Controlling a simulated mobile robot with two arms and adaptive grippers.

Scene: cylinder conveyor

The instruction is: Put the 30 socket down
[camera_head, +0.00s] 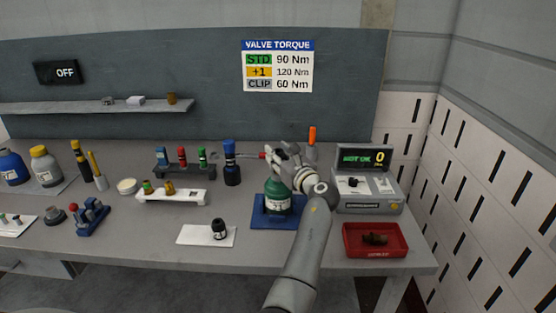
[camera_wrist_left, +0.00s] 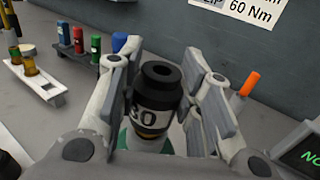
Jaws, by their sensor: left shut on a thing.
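The 30 socket (camera_wrist_left: 157,98) is a black, ring-topped cylinder with a white band reading "30" in the left wrist view. My left gripper (camera_wrist_left: 165,80) is shut on it, with one finger on each side. The gripper (camera_head: 283,157) is above a green gas cylinder (camera_head: 277,196) on a blue mat (camera_head: 266,220) in the head view. Green and brass show just below the socket in the wrist view; whether they touch it I cannot tell. The socket is not clear in the head view. Another black socket (camera_head: 219,229) stands on a white mat (camera_head: 192,235). My right gripper is not in view.
A display box (camera_head: 368,202) reading "NOT OK 0" and a red tray (camera_head: 352,250) holding a dark part stand on the right. A white rack (camera_head: 170,197) and a dark rack (camera_head: 172,172) with coloured pieces are at left. The bench front beside the white mat is clear.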

